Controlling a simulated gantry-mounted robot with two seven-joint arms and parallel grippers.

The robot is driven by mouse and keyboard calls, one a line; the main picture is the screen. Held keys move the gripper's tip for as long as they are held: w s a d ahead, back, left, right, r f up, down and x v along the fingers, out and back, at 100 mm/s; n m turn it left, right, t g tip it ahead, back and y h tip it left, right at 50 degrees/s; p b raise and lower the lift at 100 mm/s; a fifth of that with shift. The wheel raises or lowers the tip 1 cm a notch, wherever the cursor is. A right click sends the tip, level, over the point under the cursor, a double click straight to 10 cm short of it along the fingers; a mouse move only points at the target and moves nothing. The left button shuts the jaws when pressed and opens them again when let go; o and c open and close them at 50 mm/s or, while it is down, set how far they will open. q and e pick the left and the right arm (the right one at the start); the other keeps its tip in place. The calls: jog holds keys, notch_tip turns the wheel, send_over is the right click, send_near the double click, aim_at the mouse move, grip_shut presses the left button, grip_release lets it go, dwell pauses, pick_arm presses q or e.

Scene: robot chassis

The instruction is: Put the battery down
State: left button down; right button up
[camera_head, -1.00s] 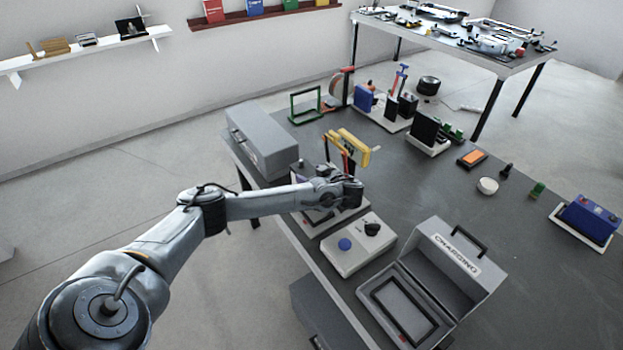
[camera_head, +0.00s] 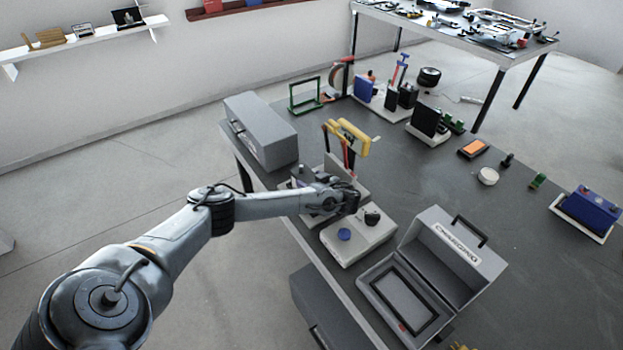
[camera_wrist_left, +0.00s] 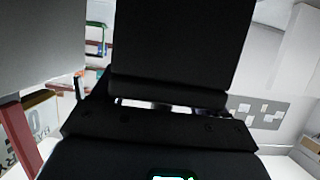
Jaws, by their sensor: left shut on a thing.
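My left gripper (camera_head: 346,197) is low over the near-left part of the table, at a grey stand behind a white box with knobs. It is shut on the battery. In the left wrist view a large black block (camera_wrist_left: 185,45), which looks like the battery, stands out from the dark gripper body (camera_wrist_left: 150,130) and fills the upper middle. In the head view the gripper hides the held battery, and I cannot tell whether it touches the stand. My right gripper is not clearly seen.
The white box (camera_head: 360,247) with blue and black knobs is just in front of the gripper. An open grey charging case (camera_head: 445,250) is right of it. A yellow clamp (camera_head: 350,137) rises behind, and a closed grey case (camera_head: 262,130) stands left. The table's middle right (camera_head: 450,200) is clear.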

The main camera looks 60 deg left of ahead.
pick_arm(q)
jog(key=shift+a+r, duration=0.1)
jog(key=shift+r, duration=0.1)
jog(key=shift+c, duration=2.4)
grip_release()
jog(key=shift+f, duration=0.3)
jog(key=o, duration=0.5)
jog(key=shift+w+r, duration=0.1)
jog(key=shift+r, duration=0.05)
jog(key=shift+c, duration=0.2)
jog(key=shift+r, duration=0.1)
jog(key=v, duration=1.2)
jog(key=shift+p, duration=0.4)
